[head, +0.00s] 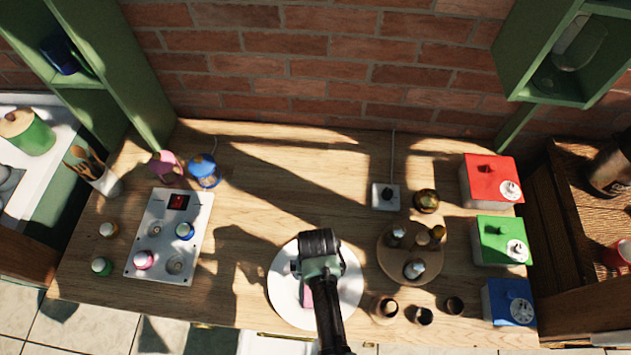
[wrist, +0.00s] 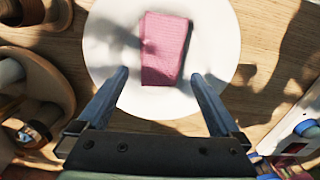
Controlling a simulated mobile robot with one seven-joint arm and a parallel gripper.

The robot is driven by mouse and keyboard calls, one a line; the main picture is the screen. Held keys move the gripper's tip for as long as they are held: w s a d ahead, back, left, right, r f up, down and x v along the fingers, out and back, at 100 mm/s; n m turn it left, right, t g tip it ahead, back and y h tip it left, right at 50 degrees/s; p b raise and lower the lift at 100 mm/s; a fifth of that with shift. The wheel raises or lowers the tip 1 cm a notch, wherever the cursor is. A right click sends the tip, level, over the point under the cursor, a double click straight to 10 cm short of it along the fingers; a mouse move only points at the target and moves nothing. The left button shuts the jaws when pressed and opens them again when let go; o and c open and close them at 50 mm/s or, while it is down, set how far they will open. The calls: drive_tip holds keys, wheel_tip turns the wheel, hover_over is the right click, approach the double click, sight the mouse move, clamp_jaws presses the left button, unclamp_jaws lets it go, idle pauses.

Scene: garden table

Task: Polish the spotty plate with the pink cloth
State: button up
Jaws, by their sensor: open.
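The white plate (head: 284,284) lies on the wooden table near its front edge, right of the middle. The pink cloth (head: 307,297) lies on the plate, mostly hidden by my arm in the head view. In the wrist view the cloth (wrist: 163,49) shows as a folded pink rectangle near the middle of the plate (wrist: 215,50). No spots can be made out on the plate; shadows fall across it. My gripper (wrist: 160,75) is open and empty above the plate, its fingers apart on either side of the cloth's near end.
A round wooden tray (head: 411,275) with several small items stands right of the plate, with small cups (head: 384,309) in front. Red (head: 490,180), green (head: 500,240) and blue (head: 508,301) boxes line the right edge. A grey panel (head: 160,230) lies left. The table's back middle is clear.

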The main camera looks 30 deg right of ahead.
wheel_tip(320, 180, up, 9)
drive_tip(key=shift+b, duration=0.45)
drive_tip(key=shift+r, duration=0.1)
